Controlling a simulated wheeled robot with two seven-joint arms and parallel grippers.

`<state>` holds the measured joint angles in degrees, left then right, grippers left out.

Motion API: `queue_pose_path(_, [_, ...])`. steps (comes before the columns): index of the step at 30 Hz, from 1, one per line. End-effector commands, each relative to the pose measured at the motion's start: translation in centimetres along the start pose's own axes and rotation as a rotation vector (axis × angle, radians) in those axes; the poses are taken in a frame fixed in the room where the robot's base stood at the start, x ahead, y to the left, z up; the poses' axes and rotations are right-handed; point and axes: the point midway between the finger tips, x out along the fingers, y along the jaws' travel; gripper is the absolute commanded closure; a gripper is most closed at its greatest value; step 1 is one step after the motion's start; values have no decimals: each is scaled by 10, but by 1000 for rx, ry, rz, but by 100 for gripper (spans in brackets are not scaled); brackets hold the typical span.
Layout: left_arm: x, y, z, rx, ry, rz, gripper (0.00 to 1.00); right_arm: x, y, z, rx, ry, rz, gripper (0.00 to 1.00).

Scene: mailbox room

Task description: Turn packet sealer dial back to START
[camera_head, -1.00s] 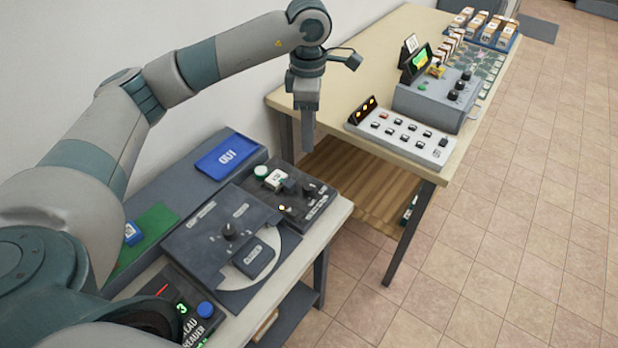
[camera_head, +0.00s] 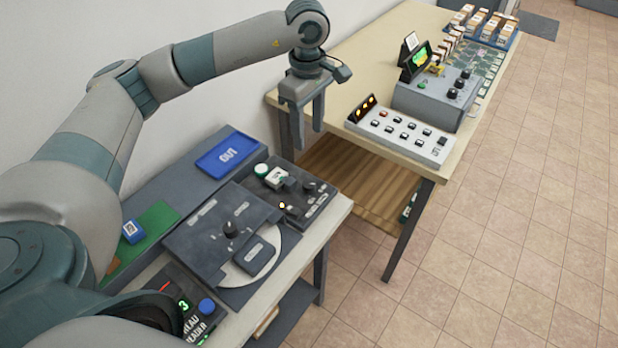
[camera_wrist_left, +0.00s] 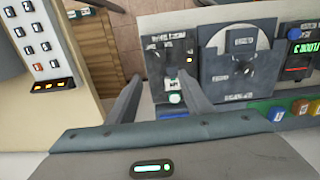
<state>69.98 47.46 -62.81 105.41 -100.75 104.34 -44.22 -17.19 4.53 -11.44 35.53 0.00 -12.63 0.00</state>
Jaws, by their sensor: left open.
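A dark control box (camera_head: 318,207) stands at the right end of the near table, with dark knobs (camera_head: 309,188), a white block (camera_head: 276,178) and a round green-white button (camera_head: 261,170). Its lettering is too small to read, so I cannot tell the START mark. Left of it, a grey plate (camera_head: 195,240) carries another dark knob (camera_head: 231,229). My left gripper (camera_head: 307,143) is open and empty, above and behind the dark box, pointing down. In the left wrist view the dark box (camera_wrist_left: 155,66) shows between the fingers; the plate's knob (camera_wrist_left: 244,67) is to the right.
A blue OUT tray (camera_head: 226,154) lies on the ledge by the wall. A reader with a blue button (camera_head: 206,306) is at the near end. A second table (camera_head: 340,75) with a button panel (camera_head: 385,141) and a knobbed console (camera_head: 425,100) stands right. Tiled floor is clear.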

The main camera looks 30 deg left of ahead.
Motion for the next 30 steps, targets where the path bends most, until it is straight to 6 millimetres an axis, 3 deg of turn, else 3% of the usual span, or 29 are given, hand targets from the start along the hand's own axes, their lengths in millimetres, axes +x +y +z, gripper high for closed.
queue_pose_path(5, [11, 0, 0, -1, 0, -4, 54, -6, 0, -1, 0, 0, 0, 100])
queue_pose_path(11, [38, -1, 0, -1, 0, -5, 54, -16, 1, -2, -1, 1, 1, 100])
queue_pose_path(30, [148, -1, 0, -2, 0, -3, 54, -54, 2, -5, -1, 0, 1, 100])
